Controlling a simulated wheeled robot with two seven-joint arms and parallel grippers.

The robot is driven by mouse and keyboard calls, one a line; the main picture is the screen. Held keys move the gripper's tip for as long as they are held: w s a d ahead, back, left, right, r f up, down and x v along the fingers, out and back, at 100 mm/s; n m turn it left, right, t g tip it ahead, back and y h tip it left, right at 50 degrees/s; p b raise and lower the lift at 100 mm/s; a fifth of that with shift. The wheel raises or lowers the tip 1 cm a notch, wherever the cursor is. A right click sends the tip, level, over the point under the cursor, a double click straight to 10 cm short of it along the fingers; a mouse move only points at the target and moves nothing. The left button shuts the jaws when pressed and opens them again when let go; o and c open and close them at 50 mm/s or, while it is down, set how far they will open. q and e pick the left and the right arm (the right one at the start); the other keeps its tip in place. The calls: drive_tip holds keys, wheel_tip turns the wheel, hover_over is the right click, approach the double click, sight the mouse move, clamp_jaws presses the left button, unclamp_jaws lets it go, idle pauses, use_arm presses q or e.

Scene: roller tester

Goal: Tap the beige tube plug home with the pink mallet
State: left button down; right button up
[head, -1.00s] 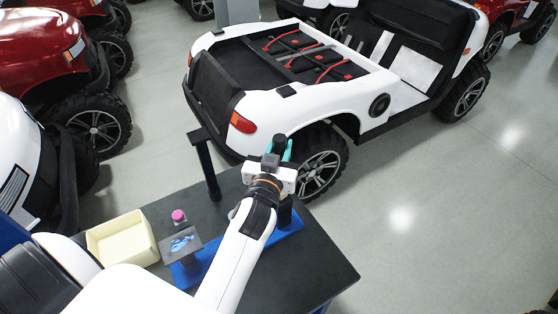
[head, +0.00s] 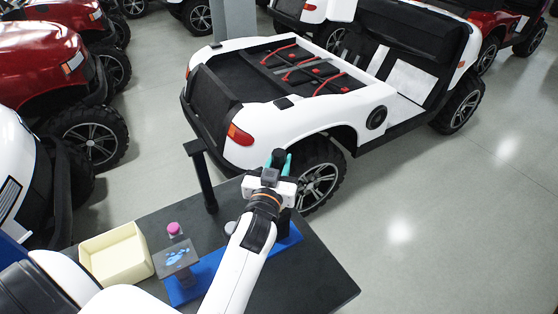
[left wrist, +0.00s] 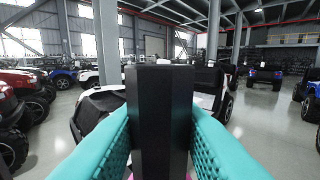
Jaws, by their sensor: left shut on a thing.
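My left gripper (head: 279,164) has teal fingers and is raised over the far part of the dark table. It is shut on a dark upright piece, the pink mallet (left wrist: 162,115) by the sliver of pink at its bottom edge in the left wrist view. The rest of the mallet is hidden by my gripper and arm. A small pink knob (head: 174,229) stands on the table to the left, apart from the gripper. I cannot make out the beige tube plug. A greyish round piece (head: 231,227) shows partly behind my arm. My right gripper is not in view.
A cream bin (head: 117,254) sits at the table's left. A blue base (head: 205,277) with a tilted display panel (head: 176,257) lies beside it. A black post (head: 204,180) rises at the far edge. The table's right side (head: 320,270) is clear. A white vehicle (head: 310,110) stands beyond.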

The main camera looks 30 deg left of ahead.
use_arm(q)
drive_tip(key=shift+w+f+b, duration=0.1)
drive_tip(key=shift+f+b, duration=0.3)
drive_tip(key=shift+f, duration=0.4)
drive_tip(key=shift+r, duration=0.1)
wheel_tip(320, 180, down, 5)
drive_tip(key=b, duration=0.3)
drive_tip(key=shift+r, duration=0.25)
wheel_tip(320, 180, up, 4)
drive_tip(key=p, duration=0.3)
drive_tip(key=shift+p, duration=0.4)
